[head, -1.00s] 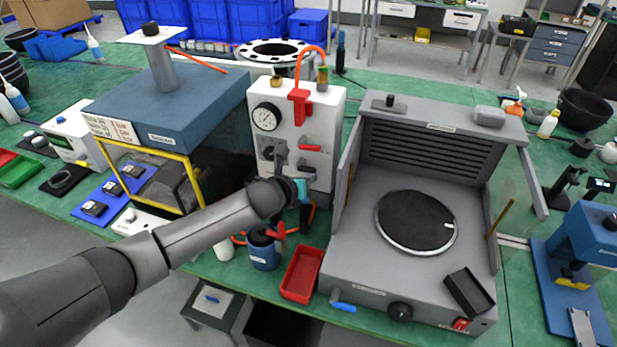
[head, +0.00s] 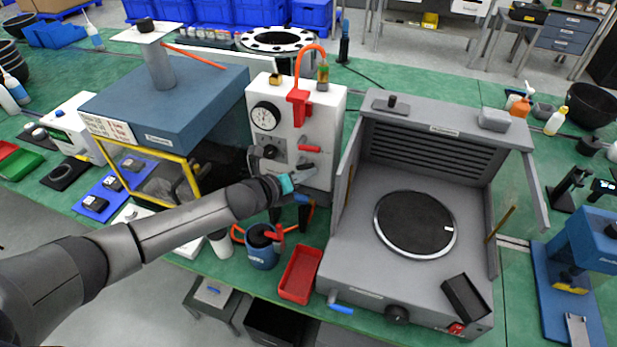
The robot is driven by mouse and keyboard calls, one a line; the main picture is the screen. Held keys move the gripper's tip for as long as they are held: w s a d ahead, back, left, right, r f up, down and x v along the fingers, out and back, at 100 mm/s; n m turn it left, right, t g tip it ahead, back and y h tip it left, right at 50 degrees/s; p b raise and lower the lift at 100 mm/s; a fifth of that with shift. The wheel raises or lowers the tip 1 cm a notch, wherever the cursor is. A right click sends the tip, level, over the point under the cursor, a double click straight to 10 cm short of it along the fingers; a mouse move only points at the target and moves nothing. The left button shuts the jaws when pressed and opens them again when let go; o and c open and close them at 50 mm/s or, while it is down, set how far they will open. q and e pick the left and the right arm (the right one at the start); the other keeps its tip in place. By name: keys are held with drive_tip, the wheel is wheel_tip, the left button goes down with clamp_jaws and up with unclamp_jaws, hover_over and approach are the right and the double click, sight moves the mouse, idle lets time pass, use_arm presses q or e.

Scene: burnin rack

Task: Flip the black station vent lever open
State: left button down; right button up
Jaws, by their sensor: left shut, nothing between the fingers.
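The white station (head: 336,115) has a round gauge (head: 265,115) on its front. A small black lever or knob (head: 269,152) sits below the gauge on the left; its exact angle is hard to tell. A red lever (head: 309,148) lies roughly level to its right. My left gripper (head: 308,169) appears as a grey shape beyond the teal band of the wrist, in front of the station's lower face. It is shut and empty, to the right of and below the black part. The wrist hides some of the station's lower front. My right gripper is not in view.
A blue mug-like container (head: 262,252) and a red tray (head: 300,274) stand below the station. A blue-topped box with a yellow frame (head: 165,152) is at left. A grey hotplate unit (head: 355,262) stands close at right.

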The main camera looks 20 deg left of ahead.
sight(296, 166)
use_arm(q)
drive_tip(key=shift+a+r+n+h, duration=0.25)
drive_tip(key=shift+n+h, duration=0.15)
drive_tip(key=shift+n, duration=0.1)
drive_tip(key=shift+a+r+n+t+h+b, duration=0.15)
drive_tip(key=shift+n+t+h+b, duration=0.15)
drive_tip(key=shift+n+h+b, duration=0.35)
drive_tip(key=shift+a+r+n+t+h+b, duration=0.2)
drive_tip(key=shift+n+t+h+b, duration=0.1)
drive_tip(key=shift+n+b, duration=0.35)
drive_tip(key=shift+a+r+n+t+h+b, duration=0.1)
drive_tip(key=shift+a+n+t+h+b, duration=0.15)
drive_tip(key=shift+n+b, duration=0.4)
drive_tip(key=shift+a+r+n+t+h+b, duration=0.1)
drive_tip(key=shift+a+n+t+h+b, duration=0.15)
drive_tip(key=shift+n+b, duration=0.4)
drive_tip(key=shift+a+r+n+t+h+b, duration=0.1)
drive_tip(key=shift+n+t+h+b, duration=0.25)
drive_tip(key=shift+b, duration=0.35)
drive_tip(key=shift+a+r+n+b, duration=0.1)
drive_tip(key=shift+a+n+b, duration=0.05)
drive_tip(key=shift+n+b, duration=0.3)
